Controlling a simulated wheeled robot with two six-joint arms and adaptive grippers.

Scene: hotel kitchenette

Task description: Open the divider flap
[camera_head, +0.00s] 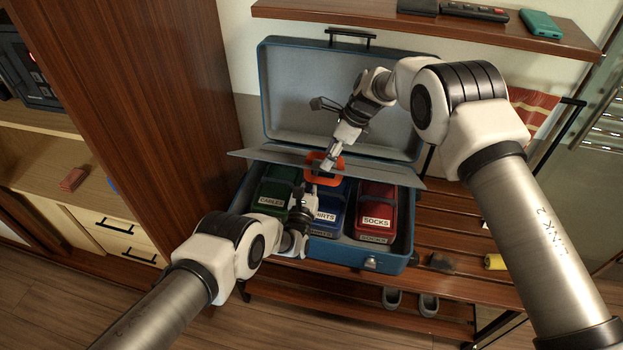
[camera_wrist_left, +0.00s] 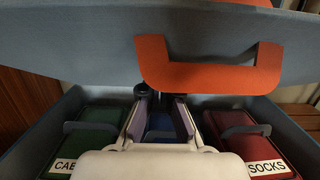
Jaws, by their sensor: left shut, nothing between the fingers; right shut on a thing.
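The grey divider flap (camera_head: 392,173) is raised and tilted above the compartments of an open blue case (camera_head: 335,251). Its orange pull handle (camera_head: 326,183) is at the middle of its edge. My right gripper (camera_head: 328,164) is shut on the orange handle. My left gripper (camera_head: 308,188) is low over the middle of the case, just below the flap, shut and empty. The left wrist view shows the flap (camera_wrist_left: 70,45) and handle (camera_wrist_left: 205,78) above the left fingers (camera_wrist_left: 163,112). The right gripper's grip is partly hidden in the head view.
The case holds a green cables pouch (camera_head: 273,190), a blue shirts pouch (camera_head: 331,208) and a red socks pouch (camera_head: 376,208). The open lid (camera_head: 290,92) stands behind. A wooden shelf (camera_head: 400,25) is above, and a wood panel (camera_head: 160,90) stands at left.

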